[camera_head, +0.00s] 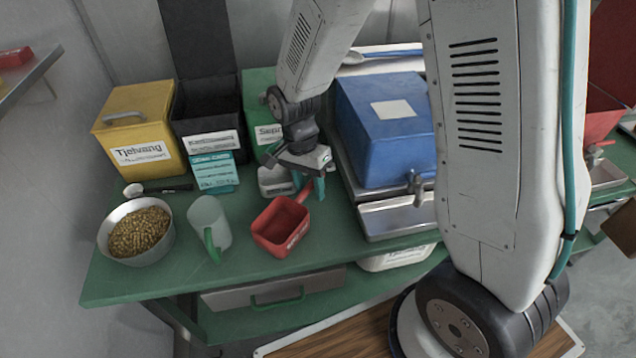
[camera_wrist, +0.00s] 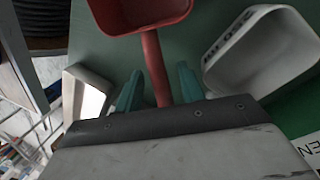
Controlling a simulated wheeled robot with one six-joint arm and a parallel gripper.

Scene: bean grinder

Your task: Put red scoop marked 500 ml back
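The red scoop (camera_head: 278,228) sits on the green table, its handle pointing up and right toward my gripper (camera_head: 308,184). In the wrist view the red scoop (camera_wrist: 140,12) is at the top edge, partly cut off. Its handle runs down between the two teal fingers of my gripper (camera_wrist: 158,78). The fingers stand apart, with a visible gap on each side of the handle. A small light marking shows on the scoop's side in the head view, too small to read.
A white scoop (camera_head: 275,181) lies close behind; it also shows in the wrist view (camera_wrist: 265,55). The blue grinder box (camera_head: 385,130) with a metal tray (camera_head: 400,219) stands right.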

